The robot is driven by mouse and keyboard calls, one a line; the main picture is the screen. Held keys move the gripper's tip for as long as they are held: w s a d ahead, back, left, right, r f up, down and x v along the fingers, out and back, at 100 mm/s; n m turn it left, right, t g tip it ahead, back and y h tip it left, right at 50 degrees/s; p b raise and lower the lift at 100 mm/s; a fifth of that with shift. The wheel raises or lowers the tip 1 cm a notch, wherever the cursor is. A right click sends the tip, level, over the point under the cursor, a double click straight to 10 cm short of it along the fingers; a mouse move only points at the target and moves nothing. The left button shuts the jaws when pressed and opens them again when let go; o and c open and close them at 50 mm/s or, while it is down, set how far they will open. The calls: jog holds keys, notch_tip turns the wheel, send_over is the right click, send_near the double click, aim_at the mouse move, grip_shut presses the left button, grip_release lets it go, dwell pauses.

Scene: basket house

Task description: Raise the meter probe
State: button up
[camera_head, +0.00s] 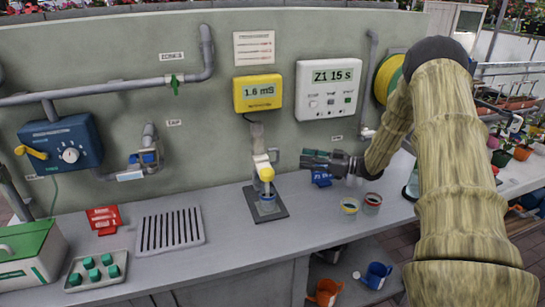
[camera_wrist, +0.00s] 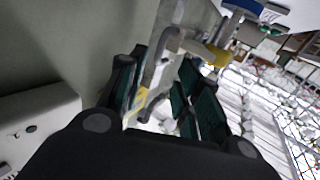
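The meter probe (camera_head: 263,169), pale with a yellow knob at its lower end, hangs upright in a holder against the wall. Its tip is over or in a small cup (camera_head: 267,203) on a dark base plate; I cannot tell which. The yellow meter (camera_head: 258,92) above reads 1.6 mS. My gripper (camera_head: 307,158) is to the right of the probe, pointing left at about its height, with a visible gap between them. In the wrist view the fingers (camera_wrist: 160,92) are spread apart. Pale, grey and yellow parts show between and beyond them, not clearly identifiable.
Two small cups (camera_head: 349,206) (camera_head: 372,203) stand on the counter below my gripper. A drain grid (camera_head: 170,230), red sign (camera_head: 104,219) and tray of green blocks (camera_head: 97,270) are left. The counter's front middle is clear.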

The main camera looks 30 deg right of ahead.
jog(key=p+x, duration=0.2)
jog(key=x, duration=0.8)
jog(key=shift+p, duration=0.4)
jog(key=shift+c, duration=0.2)
